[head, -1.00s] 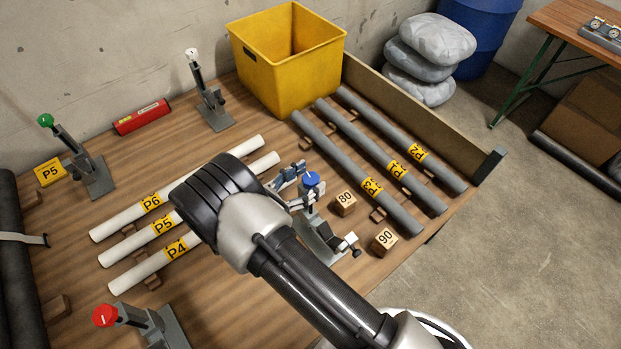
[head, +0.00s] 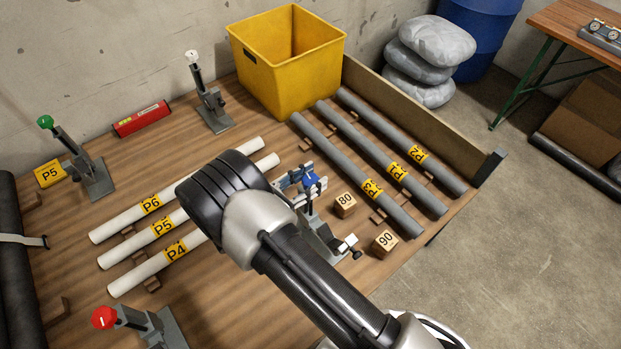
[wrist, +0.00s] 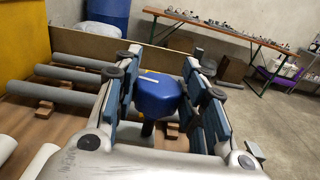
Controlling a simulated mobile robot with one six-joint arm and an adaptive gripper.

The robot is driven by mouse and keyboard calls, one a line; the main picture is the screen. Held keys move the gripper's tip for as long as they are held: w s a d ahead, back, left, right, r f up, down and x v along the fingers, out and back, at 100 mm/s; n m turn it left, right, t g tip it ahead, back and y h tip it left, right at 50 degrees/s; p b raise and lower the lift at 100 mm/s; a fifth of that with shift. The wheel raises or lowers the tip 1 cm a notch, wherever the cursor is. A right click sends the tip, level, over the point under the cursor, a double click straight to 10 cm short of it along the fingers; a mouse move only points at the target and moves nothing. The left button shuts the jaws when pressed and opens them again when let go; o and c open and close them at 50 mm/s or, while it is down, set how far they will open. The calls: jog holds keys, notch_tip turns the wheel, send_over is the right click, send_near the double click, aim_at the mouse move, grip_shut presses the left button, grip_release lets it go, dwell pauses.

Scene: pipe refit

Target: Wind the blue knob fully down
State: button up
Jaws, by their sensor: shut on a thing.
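The blue knob (wrist: 157,97) is between the two fingers of my gripper (wrist: 163,90) in the wrist view, with a pale mark line on its top. My gripper is shut on the knob. In the head view the blue knob (head: 309,181) shows only in part among the fingers of my gripper (head: 305,178). The knob tops a grey clamp stand (head: 325,240) on the bench, partly hidden by my arm. How far down the knob is wound cannot be told.
Grey pipes (head: 385,165) lie right of the stand, with wooden blocks marked 80 (head: 344,206) and 90 (head: 384,243) close by. White pipes (head: 150,235) lie left. Clamps with red (head: 104,318), green (head: 45,122) and white (head: 194,57) knobs and a yellow bin (head: 285,60) stand around.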

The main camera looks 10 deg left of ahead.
jog(key=shift+c, duration=1.1)
jog(key=shift+r+n+t+y+p, duration=0.1)
jog(key=shift+n+t+y+p, duration=0.85)
jog(key=shift+y, duration=0.25)
jog(key=n+t+y+p, duration=0.2)
jog(key=n+y, duration=0.1)
jog(key=y, duration=0.2)
jog(key=shift+d+n, duration=0.1)
jog(key=shift+n, duration=0.25)
jog(key=n+y, duration=0.2)
jog(key=y, duration=0.1)
jog(key=n+t+y+p, duration=0.1)
jog(key=n+y, duration=0.1)
jog(key=y, duration=0.1)
jog(key=shift+d, duration=0.1)
jog(key=shift+n+g+y+p, duration=0.45)
jog(key=shift+n+y, duration=0.85)
jog(key=shift+y, duration=0.9)
jog(key=shift+a, duration=0.2)
